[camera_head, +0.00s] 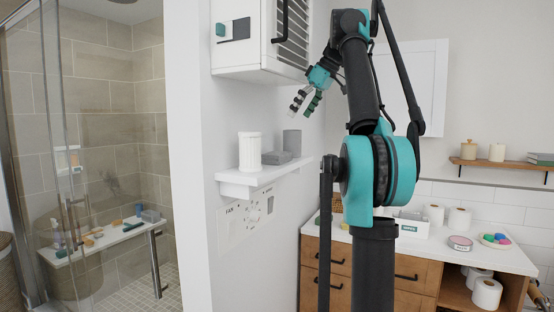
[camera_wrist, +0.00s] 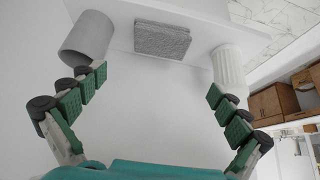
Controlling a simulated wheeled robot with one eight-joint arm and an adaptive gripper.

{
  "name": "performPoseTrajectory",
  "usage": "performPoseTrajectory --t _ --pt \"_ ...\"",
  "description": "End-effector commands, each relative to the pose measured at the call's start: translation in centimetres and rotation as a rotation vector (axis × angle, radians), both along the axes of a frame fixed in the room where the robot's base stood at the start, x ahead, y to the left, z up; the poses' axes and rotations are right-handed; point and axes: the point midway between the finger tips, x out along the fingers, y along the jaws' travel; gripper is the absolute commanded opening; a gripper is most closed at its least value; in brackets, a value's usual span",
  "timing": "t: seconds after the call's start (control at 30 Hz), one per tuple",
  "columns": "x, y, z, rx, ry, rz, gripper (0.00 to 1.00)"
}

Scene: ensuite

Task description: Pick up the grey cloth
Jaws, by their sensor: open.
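The grey cloth (camera_head: 277,158) lies folded flat on the small white wall shelf (camera_head: 240,178). It stands between a white fluted cup (camera_head: 250,152) on the left and a grey cup (camera_head: 292,142) behind it on the right. In the wrist view the grey cloth (camera_wrist: 162,40) shows as a textured block near the top middle, beyond my fingertips. There the grey cup (camera_wrist: 88,38) is at left and the white cup (camera_wrist: 228,70) at right. My gripper (camera_head: 305,100) is open and empty, above the shelf and apart from the cloth.
A white wall cabinet (camera_head: 240,50) with a slatted side hangs above the shelf, close to my gripper. A counter (camera_head: 460,255) with paper rolls and small items stands at right. A glass shower is at left. The space just above the cloth is clear.

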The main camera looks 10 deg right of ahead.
Motion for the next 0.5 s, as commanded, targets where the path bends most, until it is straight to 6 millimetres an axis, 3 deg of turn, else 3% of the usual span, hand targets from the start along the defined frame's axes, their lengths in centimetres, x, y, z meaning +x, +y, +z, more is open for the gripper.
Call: performPoseTrajectory --t 0.5 --pt "2.4 3.4 -6.6 0.0 0.001 0.001 1.0"
